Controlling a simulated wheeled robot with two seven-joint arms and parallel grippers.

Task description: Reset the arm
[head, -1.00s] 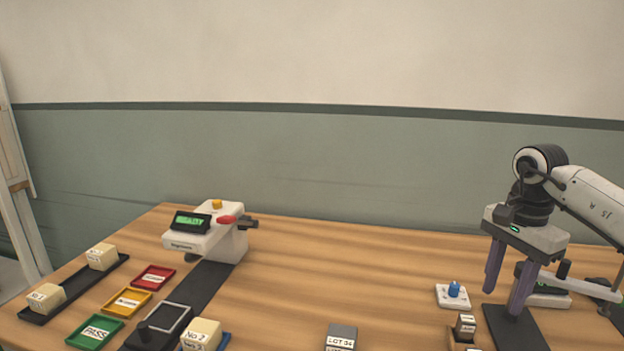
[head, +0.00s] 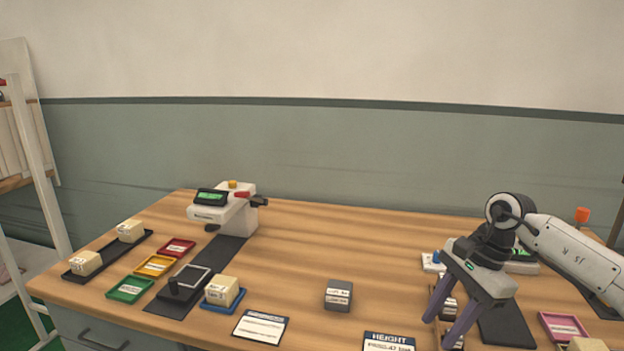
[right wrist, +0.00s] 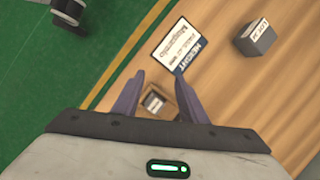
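My right gripper (head: 442,328) hangs over the right part of the wooden table, fingers pointing down. In the right wrist view its two purple fingers (right wrist: 160,82) stand apart with nothing gripped. A small labelled block (right wrist: 153,102) shows between them, lower down in a wooden holder; the fingers partly hide that holder in the head view. The right arm (head: 575,252) comes in from the right edge. My left gripper is not seen in the head view. A black part at the top left of the right wrist view is too cut off to identify.
A grey LOT block (head: 338,296) and a HEIGHT card (head: 388,342) lie left of the gripper. A pink tray (head: 563,327) is to its right. A white device (head: 222,210), coloured trays and cream blocks stand at the left. The table's back middle is clear.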

